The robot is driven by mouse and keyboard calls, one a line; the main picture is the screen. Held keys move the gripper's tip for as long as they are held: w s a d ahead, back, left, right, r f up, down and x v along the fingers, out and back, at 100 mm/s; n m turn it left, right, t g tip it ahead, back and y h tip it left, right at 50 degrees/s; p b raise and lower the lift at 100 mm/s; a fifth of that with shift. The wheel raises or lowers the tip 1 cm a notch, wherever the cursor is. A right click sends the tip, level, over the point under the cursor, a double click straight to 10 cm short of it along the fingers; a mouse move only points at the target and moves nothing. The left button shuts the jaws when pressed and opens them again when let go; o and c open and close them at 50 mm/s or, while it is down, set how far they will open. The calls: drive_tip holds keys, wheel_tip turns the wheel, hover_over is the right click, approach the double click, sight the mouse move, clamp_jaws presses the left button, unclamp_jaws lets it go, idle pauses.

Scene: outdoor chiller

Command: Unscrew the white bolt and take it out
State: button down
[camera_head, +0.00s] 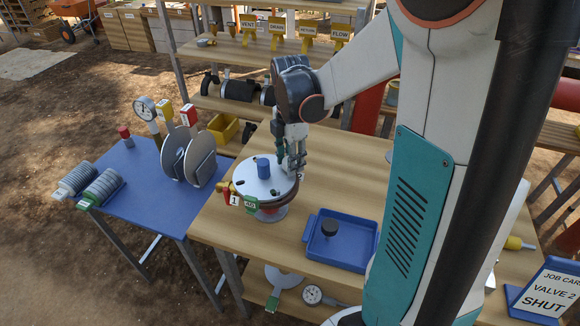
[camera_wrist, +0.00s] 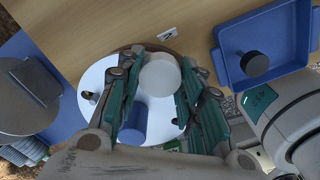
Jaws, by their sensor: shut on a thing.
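The round silver-white flange (camera_head: 250,184) sits on the wooden bench, with a blue cylinder (camera_head: 263,168) standing on it. My gripper (camera_head: 293,163) points down at the flange's right edge. In the wrist view its two green-padded fingers are closed on either side of the white bolt (camera_wrist: 160,73), whose round pale top shows between the fingertips. In the head view the fingers hide the bolt. I cannot tell whether the bolt is still seated in the flange. The blue cylinder (camera_wrist: 133,122) also shows in the wrist view, partly behind the fingers.
A blue tray (camera_head: 361,244) right of the flange holds a black bolt (camera_head: 329,228). Red and green tags (camera_head: 250,203) hang at the flange's front. A blue table (camera_head: 133,205) with discs and gauges stands left. Bare bench lies behind the tray.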

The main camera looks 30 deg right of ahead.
drive_tip(key=shift+r+p, duration=0.45)
drive_tip(key=shift+r, duration=0.2)
drive_tip(key=shift+r+p, duration=1.95)
drive_tip(key=shift+r, duration=0.7)
drive_tip(key=c, duration=1.6)
unclamp_jaws()
drive_tip(key=shift+c, duration=0.2)
clamp_jaws()
